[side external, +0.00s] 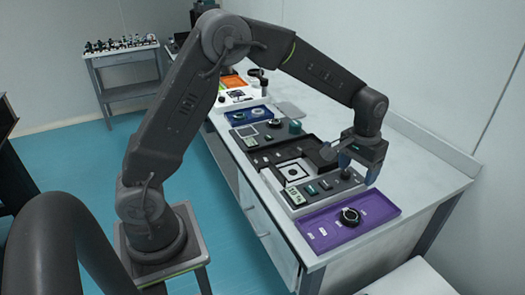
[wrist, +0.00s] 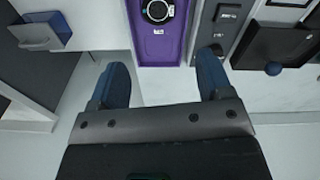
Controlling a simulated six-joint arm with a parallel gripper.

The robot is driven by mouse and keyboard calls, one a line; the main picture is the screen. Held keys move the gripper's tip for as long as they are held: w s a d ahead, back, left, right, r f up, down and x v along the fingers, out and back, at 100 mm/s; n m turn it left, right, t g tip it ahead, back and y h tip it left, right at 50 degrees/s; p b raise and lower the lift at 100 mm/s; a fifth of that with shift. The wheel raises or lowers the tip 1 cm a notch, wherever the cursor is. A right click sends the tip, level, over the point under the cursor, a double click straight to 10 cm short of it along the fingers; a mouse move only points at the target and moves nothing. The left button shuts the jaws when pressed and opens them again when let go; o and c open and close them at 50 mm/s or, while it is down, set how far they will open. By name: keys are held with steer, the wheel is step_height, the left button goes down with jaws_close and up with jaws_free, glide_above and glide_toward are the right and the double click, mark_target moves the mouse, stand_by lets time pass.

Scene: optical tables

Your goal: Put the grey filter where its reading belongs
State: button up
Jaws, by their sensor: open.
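A dark round ring-mounted piece (side external: 350,216), possibly the grey filter, lies in the purple tray (side external: 375,203) at the near end of the bench. My gripper (side external: 359,168) is open and empty, above the bench near the tray's right side. In the wrist view its blue fingers (wrist: 163,82) stand apart, with bare bench between them. A grey instrument with a small display (side external: 294,199) sits just behind the tray; its reading is too small to read.
A black-framed white target plate (side external: 293,172) lies beyond the instrument. Farther along are a second grey instrument (side external: 248,141), a blue tray (side external: 240,115) with round pieces, and an orange tray (side external: 232,82). Bench at right (side external: 425,165) is clear.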

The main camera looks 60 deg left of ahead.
steer(key=s+a+r+m+t, duration=0.1)
steer(key=s+a+r+t, duration=0.15)
steer(key=s+r, duration=1.1)
steer(key=s+f+m+t, duration=0.1)
steer(key=s+t, duration=0.1)
steer(key=s, duration=1.2)
steer(key=shift+w+t, duration=0.1)
steer(key=shift+t, duration=0.15)
